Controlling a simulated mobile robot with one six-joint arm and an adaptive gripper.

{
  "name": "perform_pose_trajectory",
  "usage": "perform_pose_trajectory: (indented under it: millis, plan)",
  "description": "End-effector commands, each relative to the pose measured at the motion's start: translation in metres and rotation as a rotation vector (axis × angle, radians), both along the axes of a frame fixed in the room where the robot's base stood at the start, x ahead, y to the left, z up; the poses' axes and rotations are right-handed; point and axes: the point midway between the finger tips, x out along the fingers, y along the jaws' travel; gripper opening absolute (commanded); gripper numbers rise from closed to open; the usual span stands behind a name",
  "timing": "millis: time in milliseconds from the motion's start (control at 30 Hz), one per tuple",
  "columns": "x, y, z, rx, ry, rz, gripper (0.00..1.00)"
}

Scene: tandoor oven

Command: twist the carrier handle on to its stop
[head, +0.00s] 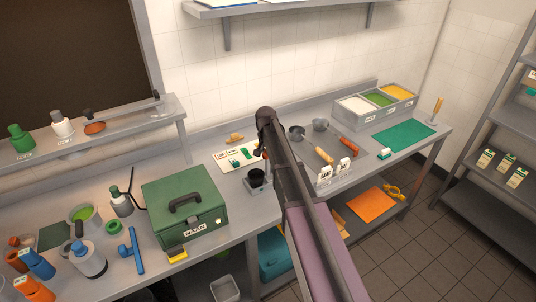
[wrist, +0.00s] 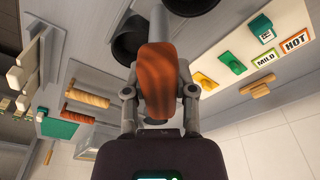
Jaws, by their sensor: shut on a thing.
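My gripper (wrist: 158,92) is shut on a brown-orange, wood-like handle (wrist: 157,70) in the wrist view, one finger on each side. I take this for the carrier handle. Its far end meets a dark grey part at the top of the view, and two dark round openings (wrist: 130,42) (wrist: 188,4) show beside it. How far the handle is turned and where its stop lies cannot be seen. In the head view my arm reaches over the counter and mostly hides my gripper and the handle, just above a dark cup (head: 257,178).
A green NAAN box (head: 185,210) stands left of the cup. A board with coloured tabs (head: 236,157) lies behind it, its MILD and HOT labels (wrist: 295,42) readable in the wrist view.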

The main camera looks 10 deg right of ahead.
Motion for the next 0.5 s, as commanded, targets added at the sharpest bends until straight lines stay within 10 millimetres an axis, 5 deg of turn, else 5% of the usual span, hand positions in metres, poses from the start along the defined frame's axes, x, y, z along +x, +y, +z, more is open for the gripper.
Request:
perform_pose_trajectory:
  millis: [500]
  plan:
    - [-0.0004,0.0006,0.0000,0.001,0.001,-0.185,0.00]
